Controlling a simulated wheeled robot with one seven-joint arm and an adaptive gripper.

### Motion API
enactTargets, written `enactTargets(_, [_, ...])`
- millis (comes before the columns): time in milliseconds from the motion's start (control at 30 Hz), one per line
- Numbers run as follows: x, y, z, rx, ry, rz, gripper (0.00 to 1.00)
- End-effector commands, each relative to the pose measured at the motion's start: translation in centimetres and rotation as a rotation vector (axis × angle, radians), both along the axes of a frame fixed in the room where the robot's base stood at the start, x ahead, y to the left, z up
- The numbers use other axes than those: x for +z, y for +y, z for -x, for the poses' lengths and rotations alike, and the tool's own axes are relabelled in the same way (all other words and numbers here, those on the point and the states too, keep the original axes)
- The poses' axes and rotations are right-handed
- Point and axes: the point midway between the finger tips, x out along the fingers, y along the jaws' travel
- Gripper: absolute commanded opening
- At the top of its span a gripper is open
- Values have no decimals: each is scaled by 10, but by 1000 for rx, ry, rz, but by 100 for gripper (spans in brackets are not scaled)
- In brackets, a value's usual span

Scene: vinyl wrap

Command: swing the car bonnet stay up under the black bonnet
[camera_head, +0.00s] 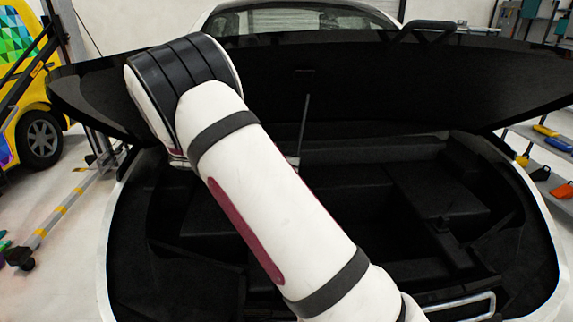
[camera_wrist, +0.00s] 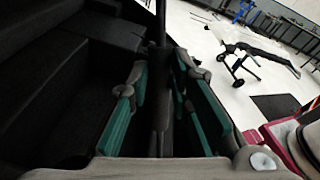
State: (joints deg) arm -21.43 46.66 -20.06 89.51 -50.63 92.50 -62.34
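The black bonnet (camera_head: 400,85) is raised over the open bay in the head view, its dark underside facing me. The bonnet stay (camera_head: 304,125) is a thin dark rod standing nearly upright, tilted slightly right, its top in front of the bonnet's underside. I cannot tell whether the top touches it. My arm hides its lower part. In the wrist view the stay (camera_wrist: 160,35) runs between the green-backed fingers of my gripper (camera_wrist: 160,82), which appears closed around it.
The black bay (camera_head: 400,185) has raised box shapes and a pale bar (camera_head: 460,305) at its front right. A yellow vehicle (camera_head: 35,125) stands at the left, a shelf with coloured items (camera_head: 555,185) at the right. Open floor shows in the wrist view, with a wheeled stand (camera_wrist: 235,60).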

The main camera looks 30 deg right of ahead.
Motion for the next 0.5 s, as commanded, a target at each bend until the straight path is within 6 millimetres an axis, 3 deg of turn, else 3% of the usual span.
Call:
enactTargets(33, [0, 4, -2, 11, -3, -5, 31])
enactTargets(67, [0, 4, -2, 10, -3, -4, 38])
enactTargets(500, [2, 10, -5, 7, -4, -3, 38])
